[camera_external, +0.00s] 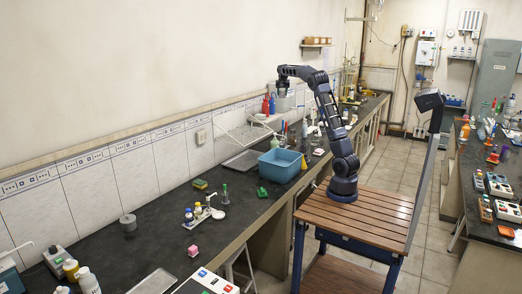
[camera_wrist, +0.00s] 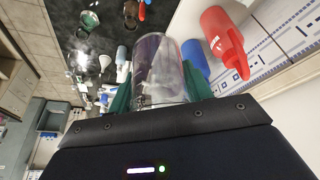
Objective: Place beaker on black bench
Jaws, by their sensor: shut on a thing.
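My gripper (camera_wrist: 160,84) is shut on a clear glass beaker (camera_wrist: 157,62), which sits between its green fingers in the wrist view. In the external view my gripper (camera_external: 283,87) is high at the back wall, at the level of the small shelf and above the black bench (camera_external: 110,243). The beaker is too small to make out clearly there. The black bench (camera_wrist: 72,22) also shows in the wrist view, beyond and below the beaker.
A red bottle (camera_wrist: 222,42) and a blue bottle (camera_wrist: 195,57) stand close beside the beaker. On the bench are a blue tub (camera_external: 280,165), a metal tray (camera_external: 243,160) and small bottles (camera_external: 190,216). Bare bench lies left of the small bottles.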

